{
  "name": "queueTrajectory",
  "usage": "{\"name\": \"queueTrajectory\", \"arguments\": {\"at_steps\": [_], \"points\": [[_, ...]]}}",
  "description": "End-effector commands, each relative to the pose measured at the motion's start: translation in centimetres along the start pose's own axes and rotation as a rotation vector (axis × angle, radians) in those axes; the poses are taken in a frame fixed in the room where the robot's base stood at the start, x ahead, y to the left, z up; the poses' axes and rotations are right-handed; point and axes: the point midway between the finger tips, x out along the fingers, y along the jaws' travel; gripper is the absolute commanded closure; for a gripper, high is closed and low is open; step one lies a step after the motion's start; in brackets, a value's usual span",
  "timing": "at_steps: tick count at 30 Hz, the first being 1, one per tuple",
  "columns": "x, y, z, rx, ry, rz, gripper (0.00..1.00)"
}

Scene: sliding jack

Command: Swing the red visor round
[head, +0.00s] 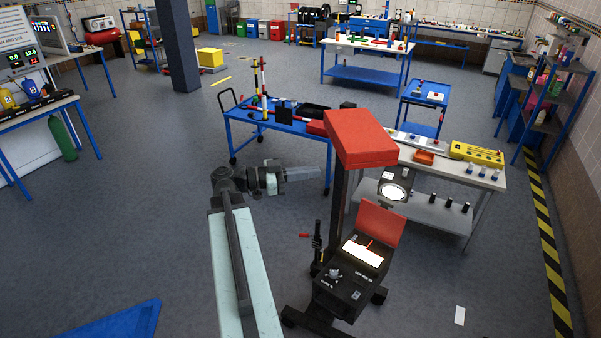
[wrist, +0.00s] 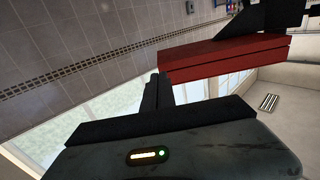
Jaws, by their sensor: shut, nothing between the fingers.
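A red visor (head: 362,138), a thick slab, sits on top of a dark upright column of a black wheeled tester. In the wrist view the red visor (wrist: 225,58) runs from the centre to the right edge, just beyond my finger. My gripper (head: 316,173) is left of the column and lower than the visor in the head view. In the wrist view my gripper (wrist: 157,92) is shut and empty, its tip close to the visor's near end. I cannot tell whether they touch.
The tester's black box (head: 350,275) has a raised red lid (head: 381,222). A blue trolley (head: 275,130) with tools stands behind my gripper. A grey bench (head: 440,205) stands right of the column. Floor (head: 130,220) to the left is clear.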

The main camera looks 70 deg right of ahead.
Motion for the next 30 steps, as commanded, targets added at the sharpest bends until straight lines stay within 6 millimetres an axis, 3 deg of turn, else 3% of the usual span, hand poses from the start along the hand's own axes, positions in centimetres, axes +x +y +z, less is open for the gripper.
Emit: {"name": "queueTrajectory", "arguments": {"at_steps": [6,12,23,24,30], "points": [[4.7,0.1,0.0,0.001,0.0,0.002,1.0],[7.2,0.0,0.0,0.001,0.001,-0.001,1.0],[7.8,-0.1,0.0,0.001,0.001,-0.003,1.0],[8.1,-1.0,0.0,0.001,0.001,-0.003,1.0],[7.6,-0.3,0.0,0.001,0.001,-0.006,1.0]]}}
